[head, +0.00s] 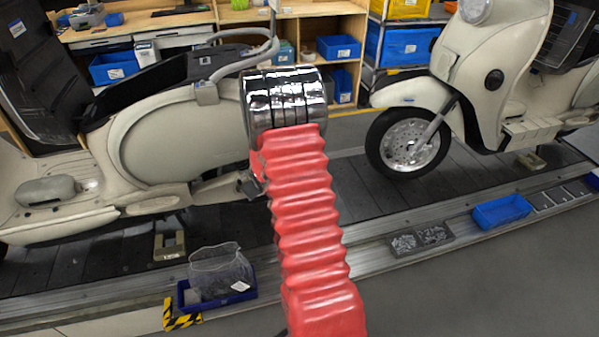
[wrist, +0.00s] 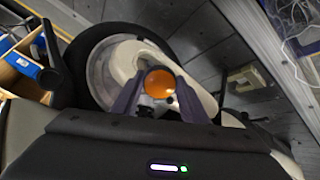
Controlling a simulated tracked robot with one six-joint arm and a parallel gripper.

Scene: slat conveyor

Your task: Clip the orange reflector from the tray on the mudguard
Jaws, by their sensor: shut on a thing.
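My gripper (wrist: 160,82) shows in the wrist view with its two dark fingers on either side of a round orange reflector (wrist: 159,86). It is shut on the reflector, whose round face points towards the camera. A cream mudguard (wrist: 127,57) and a wheel lie behind the reflector. I cannot tell whether the reflector touches the mudguard. In the head view my red arm hides the gripper and the reflector.
A blue tray (head: 240,297) holding a clear bag, a grey parts tray (head: 420,239) and another blue tray (head: 502,212) sit along the conveyor's near edge. A second cream scooter (head: 490,85) stands at the right. Shelves with bins stand behind.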

